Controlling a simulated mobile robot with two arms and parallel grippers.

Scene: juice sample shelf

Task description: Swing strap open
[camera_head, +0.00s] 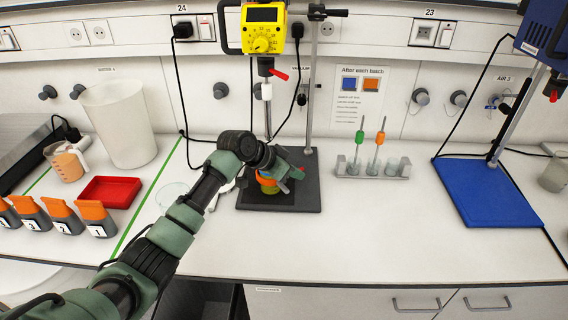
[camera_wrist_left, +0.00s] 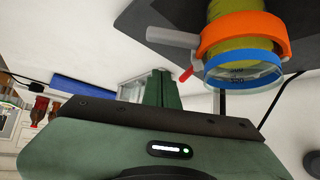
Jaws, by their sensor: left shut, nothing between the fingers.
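A beaker (camera_head: 269,190) with yellow-green contents stands on the dark base plate of the yellow stirrer. An orange strap (camera_head: 265,180) runs around it; in the left wrist view the strap (camera_wrist_left: 245,36) looks wrapped around the beaker, above a blue ring (camera_wrist_left: 243,72). A grey tab (camera_wrist_left: 172,35) sticks out from the strap's left side there. My left gripper (camera_head: 287,168) is at the beaker's upper right side, partly hiding it. In the left wrist view its green fingers (camera_wrist_left: 162,88) are together and empty, apart from the strap. My right gripper is not in view.
The yellow stirrer (camera_head: 263,30) hangs on its stand above the beaker. A rack (camera_head: 372,168) with green and orange tools stands to the right, and a blue plate (camera_head: 488,192) farther right. A red tray (camera_head: 109,192) and numbered jars are at left. The front right counter is clear.

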